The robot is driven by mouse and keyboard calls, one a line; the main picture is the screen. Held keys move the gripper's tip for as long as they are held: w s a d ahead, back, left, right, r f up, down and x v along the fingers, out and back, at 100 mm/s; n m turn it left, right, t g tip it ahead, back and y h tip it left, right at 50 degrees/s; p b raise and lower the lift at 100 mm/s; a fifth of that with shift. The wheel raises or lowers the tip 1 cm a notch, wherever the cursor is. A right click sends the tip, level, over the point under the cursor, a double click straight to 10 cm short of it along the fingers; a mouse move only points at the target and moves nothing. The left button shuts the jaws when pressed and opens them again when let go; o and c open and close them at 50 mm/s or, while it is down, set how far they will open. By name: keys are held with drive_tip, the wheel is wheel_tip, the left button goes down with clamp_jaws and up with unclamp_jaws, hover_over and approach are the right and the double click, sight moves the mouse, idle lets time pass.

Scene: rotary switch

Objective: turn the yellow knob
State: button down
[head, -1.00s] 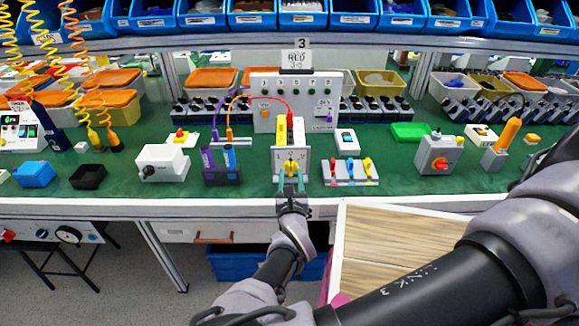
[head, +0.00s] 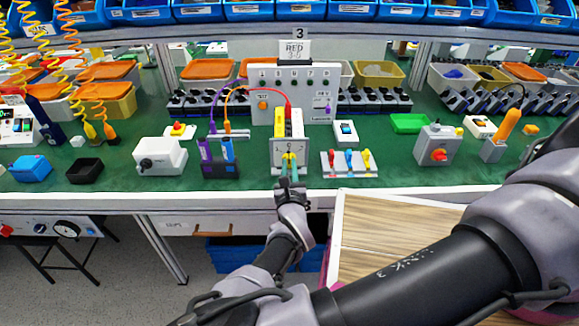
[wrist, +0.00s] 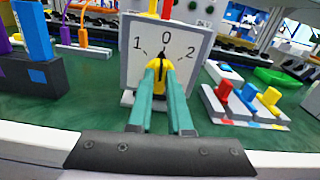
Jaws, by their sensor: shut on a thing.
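The yellow knob (wrist: 159,77) sits at the middle of a pale switch plate (wrist: 138,63) marked 1, 0 and 2 in the wrist view. Its dark pointer is near the 0 at the top. My gripper (wrist: 161,88) is shut on the knob, with one teal finger on each side. In the head view my gripper (head: 289,168) reaches the switch box (head: 277,152) from the front edge of the bench. The fingers hide most of the knob there.
A base with red, blue and yellow levers (head: 349,163) stands right of the switch. A grey box with a red knob (head: 437,147) is further right. Cables hang behind the switch box.

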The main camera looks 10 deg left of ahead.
drive_tip(key=n, duration=0.4)
drive_tip(key=shift+a, duration=0.1)
drive_tip(key=shift+a+n, duration=0.1)
drive_tip(key=shift+n, duration=1.9)
drive_tip(key=c, duration=0.8)
unclamp_jaws()
drive_tip(key=shift+c, duration=0.2)
drive_tip(key=shift+s, duration=0.2)
